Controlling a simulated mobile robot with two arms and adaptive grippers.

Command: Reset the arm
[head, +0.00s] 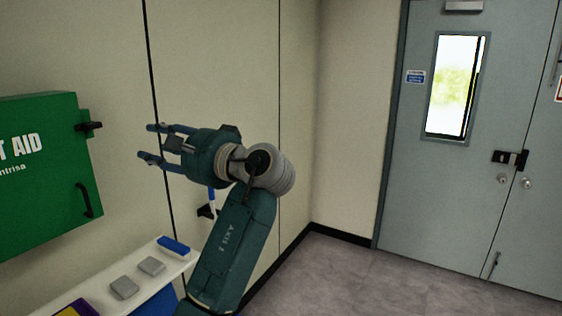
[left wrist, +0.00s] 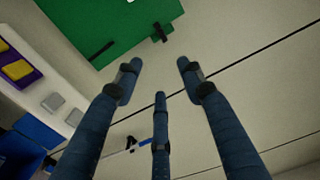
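My left gripper (head: 150,143) is raised in front of the pale wall in the head view, with its fingers pointing left toward the green first aid box. Its fingers are spread apart with nothing between them. The left wrist view shows the same open, empty gripper (left wrist: 158,72) with three blue fingers. My left arm (head: 233,245) rises from the bottom of the head view and bends at the grey wrist joint. My right gripper is in neither view.
A green first aid box (head: 40,170) is on the wall at left. A white surface (head: 185,263) below holds grey pads (head: 151,266) and a blue block (head: 173,246). A grey double door (head: 400,190) stands at right. The floor (head: 370,280) before it is clear.

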